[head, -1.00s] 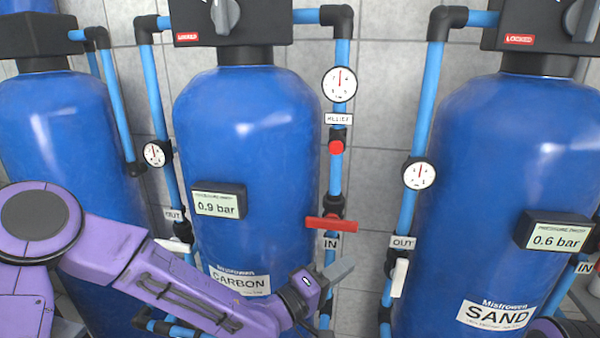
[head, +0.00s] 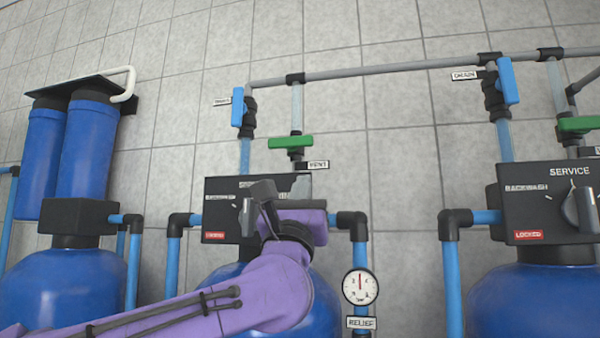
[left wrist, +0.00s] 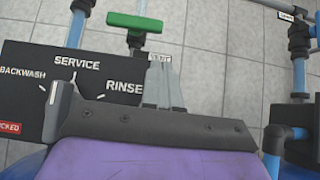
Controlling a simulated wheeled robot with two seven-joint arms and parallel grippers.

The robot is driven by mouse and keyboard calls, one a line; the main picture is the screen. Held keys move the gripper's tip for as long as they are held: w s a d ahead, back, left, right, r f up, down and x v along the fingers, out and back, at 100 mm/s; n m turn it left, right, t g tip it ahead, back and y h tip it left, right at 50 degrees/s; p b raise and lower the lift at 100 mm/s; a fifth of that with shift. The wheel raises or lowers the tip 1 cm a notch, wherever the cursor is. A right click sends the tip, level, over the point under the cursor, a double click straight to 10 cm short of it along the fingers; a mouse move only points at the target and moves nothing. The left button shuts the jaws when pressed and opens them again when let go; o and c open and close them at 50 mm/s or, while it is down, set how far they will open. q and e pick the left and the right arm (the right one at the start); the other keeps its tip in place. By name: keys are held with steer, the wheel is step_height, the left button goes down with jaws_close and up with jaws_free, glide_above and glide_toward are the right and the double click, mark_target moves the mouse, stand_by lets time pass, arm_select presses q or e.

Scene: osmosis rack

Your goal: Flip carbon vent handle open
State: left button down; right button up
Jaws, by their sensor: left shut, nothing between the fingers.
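The carbon vent handle (head: 290,141) is a green lever on a vertical pipe above the middle tank's control box, with a VENT label (head: 318,165) beside it. It lies crosswise to its pipe. It also shows at the top of the left wrist view (left wrist: 134,22). My left gripper (head: 302,182) is in front of the control box, below the handle and apart from it. Its grey fingers (left wrist: 160,82) are shut and empty, pointing up, and partly cover the VENT label in the wrist view. My right gripper is not in view.
The carbon control box (left wrist: 25,75) with its grey knob (head: 247,217) is close to my left gripper. A blue handle (head: 237,107) stands left of the vent handle. A grey pipe (head: 400,68) runs above. Another green handle (head: 578,124) is at far right.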

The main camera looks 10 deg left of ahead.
mark_target(311, 172)
arm_select(q)
steer(key=p+x, duration=0.7)
steer(key=x, duration=0.3)
steer(key=shift+d+r+p, duration=0.1)
steer(key=shift+p, duration=0.3)
steer(key=shift+s+n, duration=0.1)
steer(key=shift+n, duration=0.2)
